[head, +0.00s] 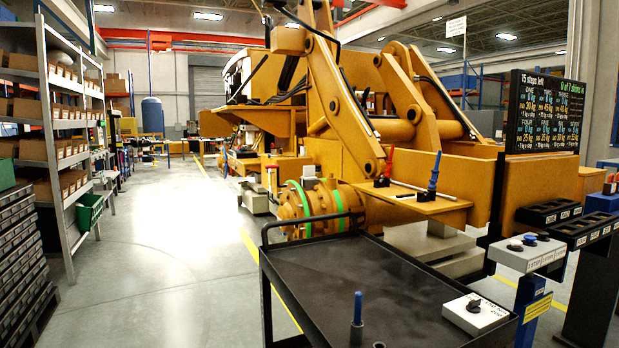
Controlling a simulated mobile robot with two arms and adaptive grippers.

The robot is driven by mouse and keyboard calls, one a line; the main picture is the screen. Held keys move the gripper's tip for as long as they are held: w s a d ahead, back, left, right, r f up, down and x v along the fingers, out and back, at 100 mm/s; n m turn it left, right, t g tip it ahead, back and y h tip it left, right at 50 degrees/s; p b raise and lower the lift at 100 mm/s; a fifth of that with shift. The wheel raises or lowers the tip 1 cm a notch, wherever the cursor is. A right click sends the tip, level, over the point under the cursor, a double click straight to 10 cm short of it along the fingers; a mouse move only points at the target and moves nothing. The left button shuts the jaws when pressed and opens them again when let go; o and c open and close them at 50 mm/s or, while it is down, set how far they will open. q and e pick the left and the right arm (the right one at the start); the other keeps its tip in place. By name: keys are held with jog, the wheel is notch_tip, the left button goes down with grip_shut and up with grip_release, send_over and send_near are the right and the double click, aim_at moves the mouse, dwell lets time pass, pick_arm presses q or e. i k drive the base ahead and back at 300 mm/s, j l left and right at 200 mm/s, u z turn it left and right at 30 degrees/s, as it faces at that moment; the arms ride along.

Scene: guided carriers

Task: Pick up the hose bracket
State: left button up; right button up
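I cannot pick out a hose bracket with certainty in the head view. A large yellow machine (535,195) fills the middle and right, with dark hoses along its arms. A small yellow shelf (424,203) on its side carries a red-handled tool (386,163), a blue-handled tool (434,175) and a thin rod. Below and left of the shelf is a round yellow hub (322,205) with green bands. Neither of my grippers is in view.
A black cart (350,270) stands close in front, its top mostly bare. It holds a blue-handled item (357,308) and a white knob box (475,313). A control post (525,252) and black bins (548,212) stand right. Shelving (50,140) lines the left; the aisle floor (165,250) is clear.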

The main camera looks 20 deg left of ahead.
aim_at(308, 172)
jog(key=i+j+u, duration=0.8)
jog(key=j, duration=0.15)
jog(key=i+j+u, duration=0.35)
jog(key=i+u, duration=0.4)
jog(key=i, duration=1.2)
jog(key=i+j+z, duration=0.1)
jog(key=i, duration=0.95)
